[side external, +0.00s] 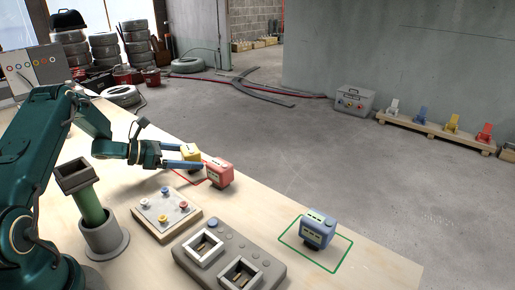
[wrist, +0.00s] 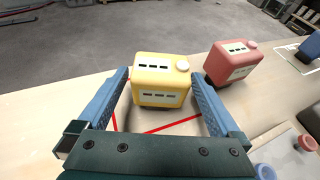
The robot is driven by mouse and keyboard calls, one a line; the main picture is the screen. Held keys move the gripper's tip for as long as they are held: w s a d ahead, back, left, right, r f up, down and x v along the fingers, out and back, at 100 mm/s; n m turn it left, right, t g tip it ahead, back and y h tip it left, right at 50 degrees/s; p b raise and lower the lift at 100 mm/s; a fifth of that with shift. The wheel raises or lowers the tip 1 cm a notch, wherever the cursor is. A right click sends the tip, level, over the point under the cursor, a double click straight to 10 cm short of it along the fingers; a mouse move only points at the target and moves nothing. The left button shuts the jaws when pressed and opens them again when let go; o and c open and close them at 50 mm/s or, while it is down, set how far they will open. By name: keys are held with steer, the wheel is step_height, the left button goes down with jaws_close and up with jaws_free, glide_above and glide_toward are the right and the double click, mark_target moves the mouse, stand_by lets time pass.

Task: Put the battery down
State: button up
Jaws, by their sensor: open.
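A yellow battery (side external: 190,152) stands on the wooden table, and it also shows in the wrist view (wrist: 160,80). My gripper (side external: 194,159) is open, with its blue fingers on either side of the yellow battery; narrow gaps show beside it in the wrist view (wrist: 159,76). A red battery (side external: 220,173) stands close to its right, outside the fingers (wrist: 230,62). A blue battery (side external: 319,229) stands inside a green outline on the table. A red outline (wrist: 172,126) is on the table by the yellow battery; part of it is hidden.
A grey block with two square sockets (side external: 228,253) and a board with colored knobs (side external: 166,212) lie on the table near the front. A green tube in a grey holder (side external: 103,238) stands by my arm. Bare table (side external: 283,205) lies between the red and blue batteries.

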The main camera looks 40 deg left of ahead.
steer(key=v, duration=0.8)
steer(key=shift+s+a+r, duration=0.1)
steer(key=shift+s+r, duration=0.1)
steer(key=w+r+n+y, duration=0.3)
steer(key=w+r+n, duration=0.1)
steer(key=r, duration=0.1)
step_height(320, 180, up, 11)
steer(key=n+y, duration=0.8)
steer(key=n, duration=1)
glide_above(184, 147)
steer(key=s+d, duration=0.3)
steer(key=s+d+f+n+g+h, duration=0.2)
steer(key=s+d+n+g, duration=0.1)
steer(key=s+d+n, duration=0.6)
steer(key=s+d+f+n+g+h, duration=0.3)
steer(key=s+d+n+g, duration=0.1)
steer(key=s+d+n, duration=0.5)
steer(key=s+d, duration=0.2)
steer(key=shift+s+f+h, duration=0.15)
steer(key=shift+s+h, duration=0.15)
